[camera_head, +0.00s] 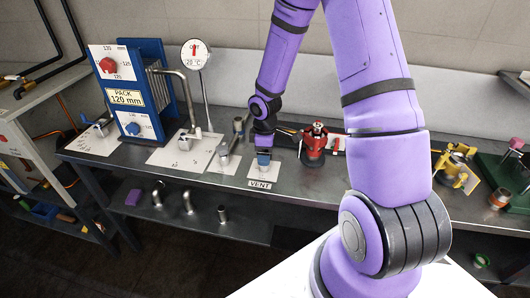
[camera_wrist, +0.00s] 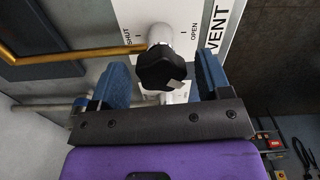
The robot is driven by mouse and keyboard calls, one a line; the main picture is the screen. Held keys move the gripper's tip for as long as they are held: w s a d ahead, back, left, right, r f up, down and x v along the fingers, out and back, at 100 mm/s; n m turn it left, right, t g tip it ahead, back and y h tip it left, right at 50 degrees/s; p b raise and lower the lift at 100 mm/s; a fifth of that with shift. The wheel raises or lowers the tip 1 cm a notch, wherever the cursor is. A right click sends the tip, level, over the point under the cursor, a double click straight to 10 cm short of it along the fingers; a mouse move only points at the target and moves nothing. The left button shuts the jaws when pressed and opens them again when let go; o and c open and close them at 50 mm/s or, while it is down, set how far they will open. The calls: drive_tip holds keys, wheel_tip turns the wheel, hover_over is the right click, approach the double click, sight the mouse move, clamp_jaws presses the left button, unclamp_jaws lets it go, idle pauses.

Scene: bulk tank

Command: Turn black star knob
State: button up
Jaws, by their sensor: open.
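The black star knob (camera_wrist: 160,72) sits on a grey fitting in front of a white plate (camera_wrist: 130,14) marked SHUT, OPEN and VENT. A pale mark shows on its lower right side. My gripper (camera_wrist: 164,60) is open, with one blue finger left of the knob and one right of it. A gap shows on both sides, and neither finger appears to touch it. In the head view my gripper (camera_head: 263,156) points down over the plate with the VENT label (camera_head: 260,185), and the knob is hidden there.
In the wrist view a brass rod (camera_wrist: 70,54) runs in from the left to the fitting. In the head view a red device (camera_head: 315,145) stands close right of my gripper. A fitting on a plate (camera_head: 224,156) stands close left. A blue plate pack (camera_head: 145,75) is farther left.

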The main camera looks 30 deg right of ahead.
drive_tip(key=shift+r, duration=0.1)
wheel_tip(320, 180, up, 11)
drive_tip(key=shift+f, duration=0.2)
idle(0.7)
drive_tip(key=s+a+r+m+t+h, duration=0.1)
drive_tip(key=s+a+r+m, duration=0.15)
drive_tip(key=s+r, duration=0.45)
drive_tip(key=s+a+r+m+t+h, duration=0.1)
drive_tip(key=s+r+m, duration=0.15)
drive_tip(key=r, duration=0.85)
drive_tip(key=s+a+r+m+t+y, duration=0.1)
drive_tip(key=s+r+m, duration=0.1)
drive_tip(key=s+r, duration=0.2)
drive_tip(key=s+a+r+m+t+y, duration=0.1)
drive_tip(key=s+a+r+m+t, duration=0.1)
drive_tip(key=s, duration=0.9)
wheel_tip(320, 180, up, 3)
drive_tip(key=shift+a+f+m, duration=0.15)
drive_tip(key=shift+f+m, duration=0.05)
drive_tip(key=shift+m, duration=0.4)
drive_tip(key=shift+w, duration=0.1)
